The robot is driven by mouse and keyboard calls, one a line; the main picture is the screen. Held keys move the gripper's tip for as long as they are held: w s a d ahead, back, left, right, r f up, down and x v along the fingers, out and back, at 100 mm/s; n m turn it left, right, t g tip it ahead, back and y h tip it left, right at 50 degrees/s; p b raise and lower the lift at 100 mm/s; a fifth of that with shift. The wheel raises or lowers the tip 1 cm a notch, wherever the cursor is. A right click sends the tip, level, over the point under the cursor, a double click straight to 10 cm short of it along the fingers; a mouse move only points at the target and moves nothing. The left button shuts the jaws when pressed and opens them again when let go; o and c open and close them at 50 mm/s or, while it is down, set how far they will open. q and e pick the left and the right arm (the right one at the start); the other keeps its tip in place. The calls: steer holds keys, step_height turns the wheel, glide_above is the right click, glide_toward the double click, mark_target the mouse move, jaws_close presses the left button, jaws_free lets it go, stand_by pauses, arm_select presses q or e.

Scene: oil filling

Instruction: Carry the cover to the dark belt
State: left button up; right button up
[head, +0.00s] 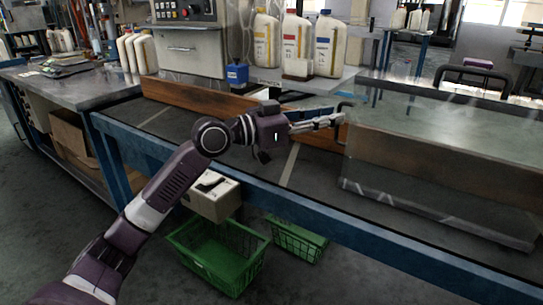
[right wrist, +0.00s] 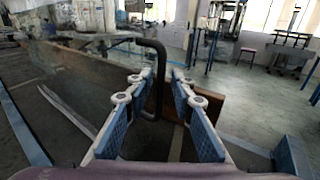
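The cover (head: 440,145) is a large clear box with a pale edge along its bottom, standing at the right over the dark belt (head: 270,160). I cannot tell whether its whole bottom edge touches the belt. A dark bent handle (head: 343,107) is at its left end. My left gripper (head: 338,120) has its fingertips at this handle; their gap is too small to judge. In the right wrist view, my right gripper (right wrist: 164,76) has its fingers apart, with a dark bent handle (right wrist: 153,46) between them. The right gripper cannot be made out in the head view.
A blue frame (head: 300,200) edges the belt. Wooden boards (head: 195,95) line its back. Several bottles (head: 297,42) and a blue box (head: 237,75) stand behind. Green baskets (head: 220,255) and a carton (head: 212,195) are below the front edge. The belt's left part is clear.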

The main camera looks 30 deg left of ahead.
steer(key=shift+s+d, duration=0.1)
steer(key=shift+s, duration=0.05)
arm_select(q)
steer(key=v, duration=0.4)
steer(key=shift+s+a, duration=0.25)
steer(key=shift+s, duration=0.05)
arm_select(e)
steer(key=v, duration=1.1)
steer(key=shift+s, duration=0.25)
steer(key=shift+d+f, duration=0.1)
steer(key=shift+d, duration=0.05)
